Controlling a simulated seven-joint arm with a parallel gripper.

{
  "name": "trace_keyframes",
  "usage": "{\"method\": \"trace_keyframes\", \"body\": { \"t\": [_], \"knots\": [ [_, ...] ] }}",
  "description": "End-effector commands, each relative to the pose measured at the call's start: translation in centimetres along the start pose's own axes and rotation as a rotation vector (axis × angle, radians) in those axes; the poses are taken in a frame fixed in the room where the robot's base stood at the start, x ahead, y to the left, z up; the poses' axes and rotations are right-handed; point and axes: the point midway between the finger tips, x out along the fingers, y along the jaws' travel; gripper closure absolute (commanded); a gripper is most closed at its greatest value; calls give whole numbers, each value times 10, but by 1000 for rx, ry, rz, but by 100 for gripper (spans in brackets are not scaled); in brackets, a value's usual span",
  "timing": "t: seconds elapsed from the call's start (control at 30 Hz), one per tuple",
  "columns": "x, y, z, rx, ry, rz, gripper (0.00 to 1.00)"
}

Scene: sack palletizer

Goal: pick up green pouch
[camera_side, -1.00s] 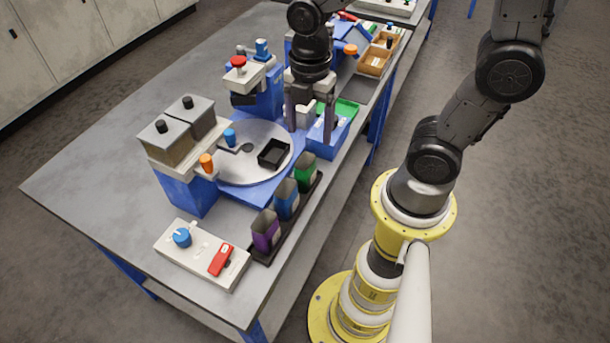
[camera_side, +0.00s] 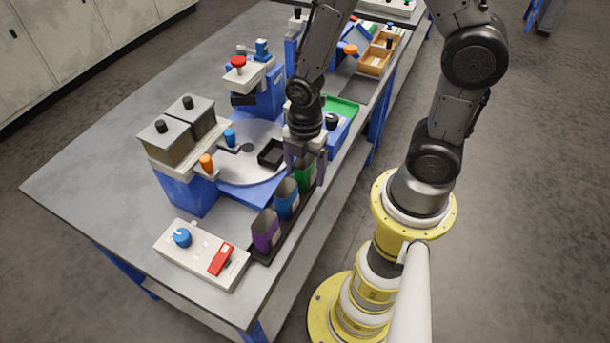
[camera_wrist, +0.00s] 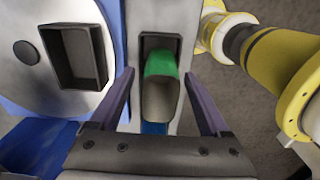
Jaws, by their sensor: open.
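The green pouch (camera_side: 306,174) stands upright at the far end of a black rack (camera_side: 279,228), behind the blue pouch (camera_side: 286,200) and the purple pouch (camera_side: 265,231). My gripper (camera_side: 305,180) is down at the green pouch, partly hiding it in the side view. In the wrist view, the fingers of my gripper (camera_wrist: 160,103) are spread wide, one on each side of the green pouch (camera_wrist: 161,66). I see clear gaps between the fingers and the pouch.
The round grey turntable (camera_side: 237,168) with a black square tray (camera_side: 272,152) lies left of the rack. A blue dispenser with grey hoppers (camera_side: 183,140) and a control box (camera_side: 203,255) stand to the left. The table's edge runs close along the rack's right side.

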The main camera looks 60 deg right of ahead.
Motion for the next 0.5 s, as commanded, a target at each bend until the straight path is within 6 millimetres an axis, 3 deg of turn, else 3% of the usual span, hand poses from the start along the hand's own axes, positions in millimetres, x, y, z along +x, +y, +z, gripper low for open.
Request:
{"method": "trace_keyframes", "body": {
  "t": [0.3,0.5],
  "knots": [
    [6,0,0,0,0,2,20],
    [6,0,0,0,0,2,56]
  ]
}}
